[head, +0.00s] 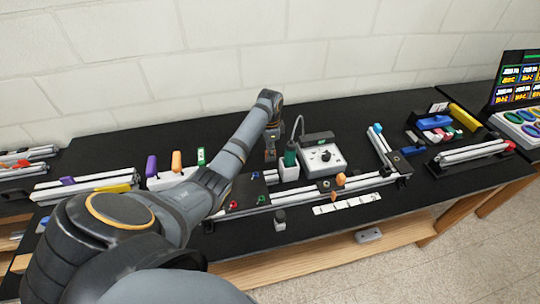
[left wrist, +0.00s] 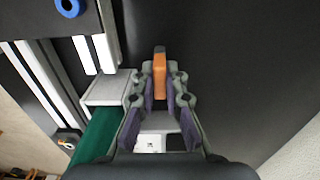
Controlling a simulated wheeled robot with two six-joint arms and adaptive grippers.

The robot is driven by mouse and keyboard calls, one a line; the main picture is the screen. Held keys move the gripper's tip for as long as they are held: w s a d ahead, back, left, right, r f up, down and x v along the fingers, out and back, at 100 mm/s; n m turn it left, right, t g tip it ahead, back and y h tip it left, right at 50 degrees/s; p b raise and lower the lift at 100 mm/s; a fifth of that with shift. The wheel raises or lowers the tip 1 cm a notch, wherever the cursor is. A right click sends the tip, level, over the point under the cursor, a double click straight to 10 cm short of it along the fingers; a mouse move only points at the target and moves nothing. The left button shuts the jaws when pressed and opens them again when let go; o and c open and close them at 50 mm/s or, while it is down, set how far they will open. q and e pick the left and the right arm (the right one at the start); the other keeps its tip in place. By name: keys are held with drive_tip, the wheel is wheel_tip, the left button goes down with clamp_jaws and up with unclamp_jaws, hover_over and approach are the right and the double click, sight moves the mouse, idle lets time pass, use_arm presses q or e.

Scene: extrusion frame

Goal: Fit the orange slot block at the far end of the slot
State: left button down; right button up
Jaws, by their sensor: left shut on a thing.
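In the left wrist view the gripper (left wrist: 160,82) is shut on a small orange block with a dark end (left wrist: 159,72). The block sits between the fingertips, over bare black tabletop; whether it touches the table is unclear. The extrusion frame has a long slotted front rail (head: 300,199) and a right rail (head: 381,148). The front rail is apart from the held block. My right gripper is not in view.
An orange-topped piece (head: 340,179) stands at the front rail. A white marked strip (head: 346,204) lies in front.

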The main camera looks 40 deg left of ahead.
use_arm(q)
drive_tip(key=shift+s+f, duration=0.15)
drive_tip(key=shift+f, duration=0.9)
drive_tip(key=c, duration=1.4)
unclamp_jaws()
drive_tip(key=shift+f, duration=0.1)
